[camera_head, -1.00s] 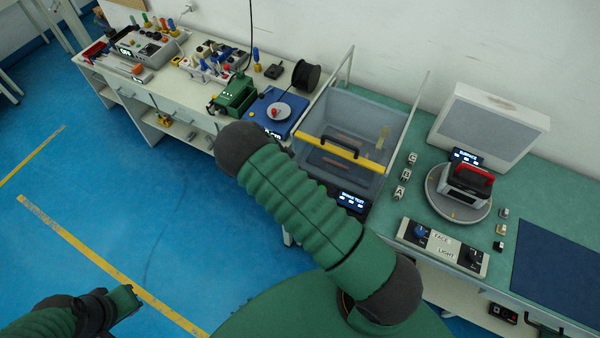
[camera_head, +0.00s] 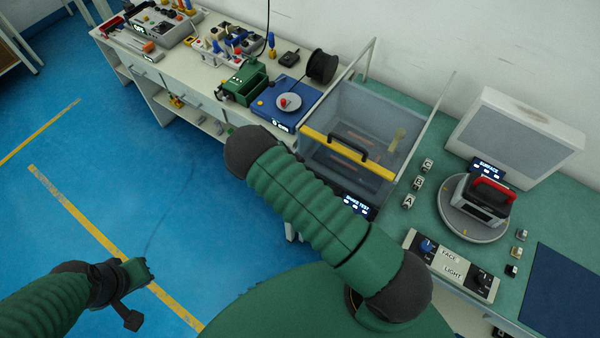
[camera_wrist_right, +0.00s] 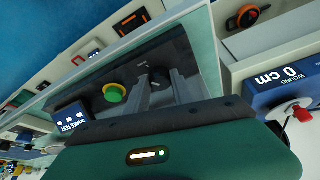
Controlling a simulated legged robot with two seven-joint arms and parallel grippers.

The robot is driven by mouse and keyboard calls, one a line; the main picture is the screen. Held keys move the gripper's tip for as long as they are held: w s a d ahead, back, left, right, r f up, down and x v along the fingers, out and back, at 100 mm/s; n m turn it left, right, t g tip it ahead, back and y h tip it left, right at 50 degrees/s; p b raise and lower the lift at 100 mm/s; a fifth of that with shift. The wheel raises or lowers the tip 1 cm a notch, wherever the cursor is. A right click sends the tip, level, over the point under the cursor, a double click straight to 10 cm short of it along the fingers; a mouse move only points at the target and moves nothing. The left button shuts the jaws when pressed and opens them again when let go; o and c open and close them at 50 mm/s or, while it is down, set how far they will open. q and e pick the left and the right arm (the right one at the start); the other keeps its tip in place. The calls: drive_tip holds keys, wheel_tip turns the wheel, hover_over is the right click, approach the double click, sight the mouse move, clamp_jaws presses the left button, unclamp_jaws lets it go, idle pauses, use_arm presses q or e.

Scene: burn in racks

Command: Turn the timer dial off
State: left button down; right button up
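In the right wrist view, a round black dial (camera_wrist_right: 159,76) sits on a dark panel (camera_wrist_right: 185,48), beside a green button with a yellow rim (camera_wrist_right: 115,93). I take it for the timer dial; its setting is too small to read. My right gripper (camera_wrist_right: 161,88) has its two grey fingers apart, pointing at the panel, with the dial between or just beyond their tips. I cannot tell whether they touch it. In the head view my arm hides the right gripper and the dial. My left gripper (camera_head: 140,272) hangs over the floor at lower left, its fingers unclear.
A lit TEST display (camera_head: 357,205) is on the front of a clear bin with a yellow bar (camera_head: 345,155). A FACE/LIGHT switch box (camera_head: 450,265) and a round turntable (camera_head: 470,230) stand to the right. The blue floor at left is clear.

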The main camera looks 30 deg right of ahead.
drive_tip(key=shift+d, duration=0.5)
clamp_jaws()
drive_tip(key=shift+w+a, duration=0.15)
drive_tip(key=shift+a, duration=0.2)
drive_tip(key=shift+d+f+n+t, duration=0.15)
drive_tip(key=shift+n+t, duration=0.15)
drive_tip(key=shift+n, duration=0.6)
drive_tip(key=n+t+y+b, duration=0.1)
drive_tip(key=n, duration=0.2)
drive_tip(key=shift+s, duration=0.2)
drive_tip(key=n+t, duration=0.1)
drive_tip(key=n, duration=0.2)
drive_tip(key=shift+b, duration=0.35)
drive_tip(key=n, duration=0.1)
drive_tip(key=n+t+y, duration=0.1)
drive_tip(key=n, duration=0.1)
drive_tip(key=shift+s+d+y+b, duration=0.1)
drive_tip(key=shift+d+y+b, duration=0.05)
drive_tip(key=shift+y+b, duration=0.15)
use_arm(q)
drive_tip(key=shift+d+f, duration=0.25)
drive_tip(key=shift+f, duration=0.4)
drive_tip(key=shift+d+f, duration=0.25)
drive_tip(key=shift+f, duration=0.35)
use_arm(e)
drive_tip(key=shift+n+y, duration=0.5)
drive_tip(key=shift+n, duration=1.2)
